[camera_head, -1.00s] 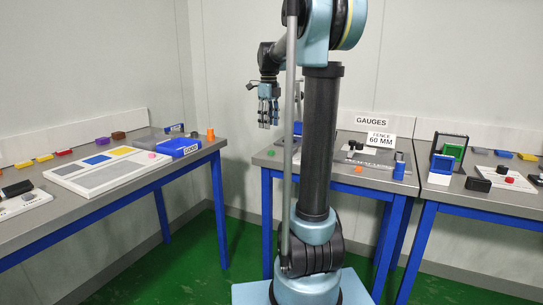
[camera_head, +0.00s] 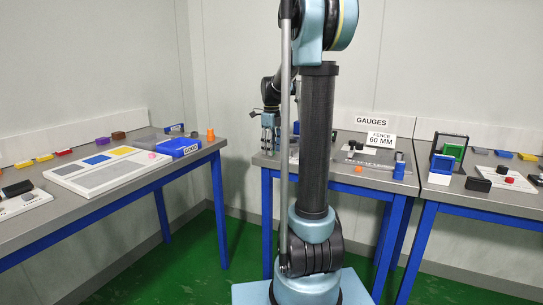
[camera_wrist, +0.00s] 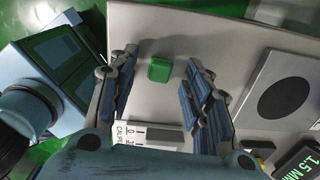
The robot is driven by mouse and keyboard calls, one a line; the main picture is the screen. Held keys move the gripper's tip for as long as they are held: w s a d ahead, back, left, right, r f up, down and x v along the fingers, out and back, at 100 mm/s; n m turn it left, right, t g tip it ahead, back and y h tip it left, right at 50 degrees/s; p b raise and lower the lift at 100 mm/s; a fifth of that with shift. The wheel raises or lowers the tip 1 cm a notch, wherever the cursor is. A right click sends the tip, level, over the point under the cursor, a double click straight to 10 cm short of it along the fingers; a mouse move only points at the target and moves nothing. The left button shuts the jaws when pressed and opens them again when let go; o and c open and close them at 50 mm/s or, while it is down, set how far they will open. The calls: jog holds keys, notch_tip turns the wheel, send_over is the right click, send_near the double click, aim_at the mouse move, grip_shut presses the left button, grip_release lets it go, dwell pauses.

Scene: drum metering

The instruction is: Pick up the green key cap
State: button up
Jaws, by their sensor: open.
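The green key cap (camera_wrist: 160,69) sits on the grey tabletop in the wrist view, between the spread fingers. My gripper (camera_wrist: 162,76) is open, with a finger pair on the left and another on the right of the cap, and visible gaps to it. In the head view my gripper (camera_head: 270,138) hangs fingers down at the left end of the gauges table (camera_head: 325,172). The cap cannot be made out in the head view.
In the wrist view a white caliper label (camera_wrist: 148,134) lies near my fingers, and a grey plate with a dark disc (camera_wrist: 286,84) lies to the right.

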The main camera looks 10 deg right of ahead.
jog(key=shift+f, duration=0.2)
jog(key=c, duration=0.8)
